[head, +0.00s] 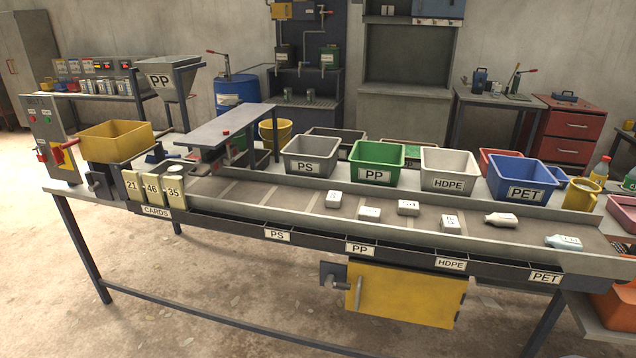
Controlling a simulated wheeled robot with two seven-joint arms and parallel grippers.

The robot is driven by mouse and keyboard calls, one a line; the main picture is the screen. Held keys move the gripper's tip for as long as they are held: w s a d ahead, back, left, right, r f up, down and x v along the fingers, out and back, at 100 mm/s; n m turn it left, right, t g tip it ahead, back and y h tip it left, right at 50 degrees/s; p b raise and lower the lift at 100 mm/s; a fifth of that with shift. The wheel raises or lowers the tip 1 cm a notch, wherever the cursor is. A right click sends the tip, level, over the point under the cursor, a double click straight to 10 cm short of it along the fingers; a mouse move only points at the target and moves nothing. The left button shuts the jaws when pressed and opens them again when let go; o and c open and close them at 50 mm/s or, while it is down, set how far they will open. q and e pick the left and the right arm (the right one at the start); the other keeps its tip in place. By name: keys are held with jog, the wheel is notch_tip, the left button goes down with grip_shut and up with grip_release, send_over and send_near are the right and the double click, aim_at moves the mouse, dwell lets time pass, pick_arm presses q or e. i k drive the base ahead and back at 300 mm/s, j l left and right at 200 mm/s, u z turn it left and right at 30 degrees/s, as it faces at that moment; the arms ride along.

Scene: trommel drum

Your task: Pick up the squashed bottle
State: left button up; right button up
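Two small bottle-shaped pieces lie on their sides on the conveyor belt (300,200) toward its right end. Neither of my grippers is in view, and nothing touches the bottles.
Several white blocks, one of them here (408,207), lie left of the bottles. Behind the belt stand a grey PS bin (311,144), green PP bin (376,151), white HDPE bin (449,157) and blue PET bin (520,168). Labelled slots line the front edge.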

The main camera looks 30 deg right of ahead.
aim_at(558, 241)
jog(key=z, duration=2.4)
jog(key=i+j+z, duration=0.1)
jog(key=i+j, duration=0.2)
jog(key=i, duration=0.2)
